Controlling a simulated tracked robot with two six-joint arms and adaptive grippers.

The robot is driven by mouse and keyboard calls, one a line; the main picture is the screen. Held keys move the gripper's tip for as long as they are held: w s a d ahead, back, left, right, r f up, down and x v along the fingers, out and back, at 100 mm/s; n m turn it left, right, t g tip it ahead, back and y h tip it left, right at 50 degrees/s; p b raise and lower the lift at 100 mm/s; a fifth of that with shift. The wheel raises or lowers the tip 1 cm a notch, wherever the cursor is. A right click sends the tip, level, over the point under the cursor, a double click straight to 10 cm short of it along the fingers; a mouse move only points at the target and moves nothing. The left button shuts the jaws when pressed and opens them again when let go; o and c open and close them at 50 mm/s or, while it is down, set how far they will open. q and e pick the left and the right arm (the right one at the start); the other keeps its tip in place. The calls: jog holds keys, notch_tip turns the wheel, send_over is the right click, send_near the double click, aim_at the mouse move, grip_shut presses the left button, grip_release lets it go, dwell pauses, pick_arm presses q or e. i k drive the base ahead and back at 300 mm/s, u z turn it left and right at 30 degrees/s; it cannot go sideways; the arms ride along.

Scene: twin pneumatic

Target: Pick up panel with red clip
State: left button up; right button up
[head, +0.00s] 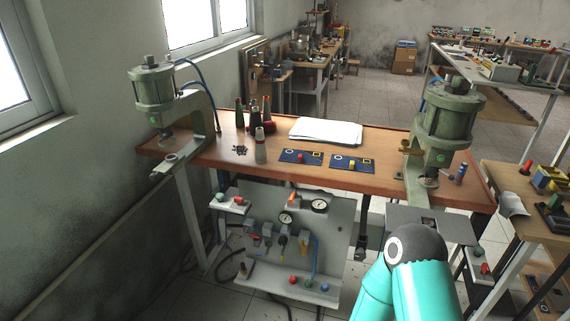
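Two small dark blue panels lie flat on the brown wooden bench. The left panel (289,155) has a red clip (304,159) standing near its front edge, a pale ring and a yellow-framed square. The right panel (341,165) has a similar layout, but its upright piece (354,160) looks yellow. Neither of my grippers is in view. Part of one of my teal arms shows at the bottom right, below the bench and well apart from the panels.
Green presses stand at the bench's left end (155,92) and right end (446,115). White sheets (326,130) lie behind the panels. Several bottles (260,145) stand to their left. A gauge board (330,240) hangs below the front edge. Bench surface before the panels is clear.

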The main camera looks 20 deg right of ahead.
aim_at(290, 155)
jog(key=z, duration=0.15)
jog(key=i, duration=0.9)
jog(key=u, duration=0.05)
